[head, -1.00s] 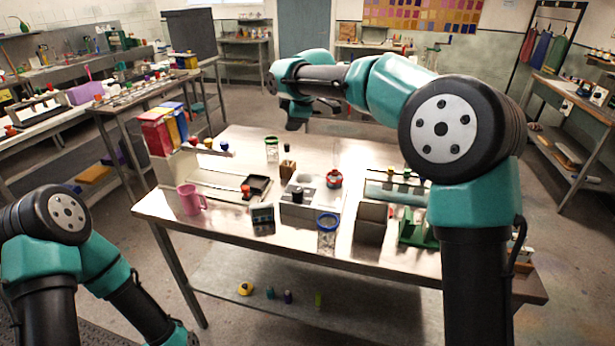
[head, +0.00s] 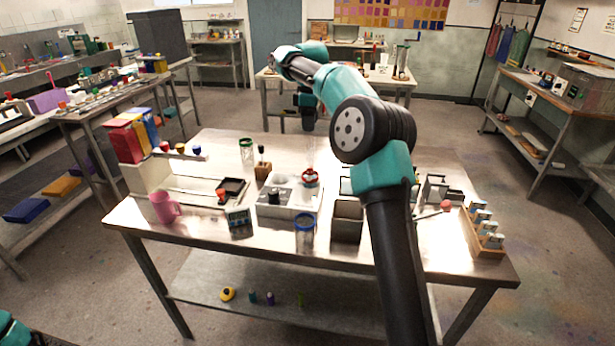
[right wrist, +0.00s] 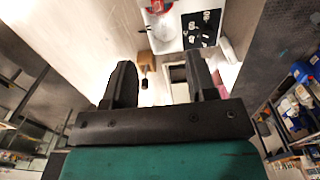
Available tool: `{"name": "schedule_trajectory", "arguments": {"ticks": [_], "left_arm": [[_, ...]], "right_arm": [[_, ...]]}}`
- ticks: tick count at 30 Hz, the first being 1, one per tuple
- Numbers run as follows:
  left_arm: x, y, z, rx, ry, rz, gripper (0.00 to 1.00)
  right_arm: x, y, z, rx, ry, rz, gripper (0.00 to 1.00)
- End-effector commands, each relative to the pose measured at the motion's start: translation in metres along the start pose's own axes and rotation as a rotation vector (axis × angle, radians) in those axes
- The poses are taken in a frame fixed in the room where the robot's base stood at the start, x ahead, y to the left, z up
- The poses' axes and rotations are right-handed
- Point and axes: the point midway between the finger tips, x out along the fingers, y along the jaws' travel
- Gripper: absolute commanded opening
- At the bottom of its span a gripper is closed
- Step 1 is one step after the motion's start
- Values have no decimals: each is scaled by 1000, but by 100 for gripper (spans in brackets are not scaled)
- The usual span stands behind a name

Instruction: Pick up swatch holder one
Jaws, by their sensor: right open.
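Several small pale and teal pieces (head: 481,222) stand in a row in a wooden rack (head: 490,250) at the table's right end. They may be swatch holders, but I cannot read any number on them. My right gripper (head: 307,122) hangs past the table's far edge, well away from that rack. In the right wrist view its two fingers (right wrist: 160,82) are apart with nothing between them. My left gripper is out of view; only a bit of my left arm shows at the bottom left corner.
The metal table (head: 420,258) holds a pink mug (head: 165,207), a blue-rimmed jar (head: 305,235), a grey open box (head: 347,222), a wooden block (head: 263,172) and a red-topped vessel (head: 310,178). My right arm crosses above the table's right half. The front right stretch is clear.

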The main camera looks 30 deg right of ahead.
Motion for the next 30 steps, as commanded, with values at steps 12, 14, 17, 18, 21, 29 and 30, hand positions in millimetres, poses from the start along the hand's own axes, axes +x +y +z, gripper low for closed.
{"name": "schedule_trajectory", "arguments": {"ticks": [12,14,17,18,21,29,30], "left_arm": [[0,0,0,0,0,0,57],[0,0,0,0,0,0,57],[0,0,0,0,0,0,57],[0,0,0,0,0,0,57],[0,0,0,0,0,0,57],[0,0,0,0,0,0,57],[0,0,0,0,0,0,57]], "right_arm": [[51,0,0,-2,-2,-3,52],[62,0,0,-1,-2,-2,52],[79,0,0,-1,-2,-3,52],[86,0,0,-1,-1,-2,52],[102,0,0,-2,-1,-2,52],[122,0,0,-2,1,1,52],[122,0,0,-2,1,1,52]]}}
